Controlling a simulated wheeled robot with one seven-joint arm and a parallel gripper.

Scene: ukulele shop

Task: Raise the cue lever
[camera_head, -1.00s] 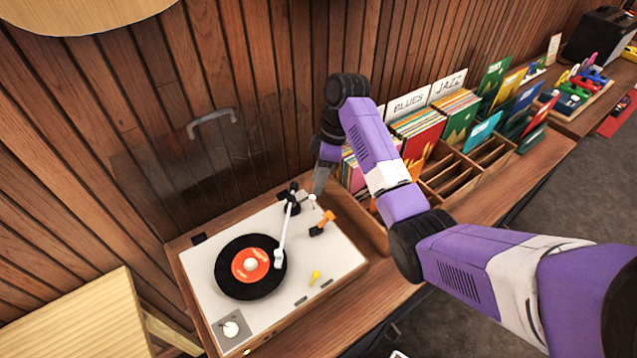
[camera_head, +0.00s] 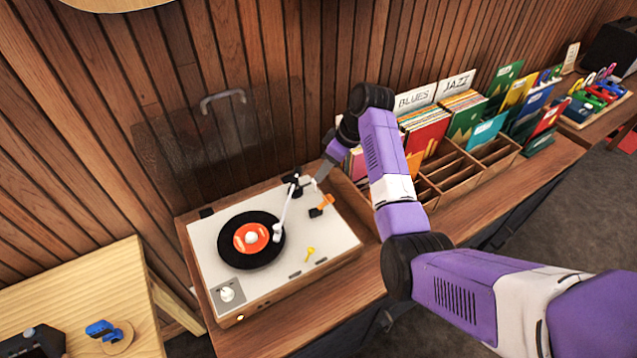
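The record player (camera_head: 330,238) sits on the wooden counter with a black record (camera_head: 236,258) with an orange label. Its white tonearm (camera_head: 284,212) reaches over the right side of the record. An orange lever (camera_head: 321,207) stands right of the tonearm, and a small yellow lever (camera_head: 310,254) is nearer the front. I cannot tell for certain which is the cue lever; the orange one is beside the tonearm base. My gripper (camera_head: 321,179) points down just behind the orange lever, near the tonearm base. It is seen edge-on, so its opening and any contact are unclear.
The clear raised lid (camera_head: 185,125) stands behind the player. Record bins (camera_head: 462,165) with Blues and Jazz signs are close on the right, partly behind my arm. A light wooden table (camera_head: 80,285) with a blue object (camera_head: 103,330) is at front left.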

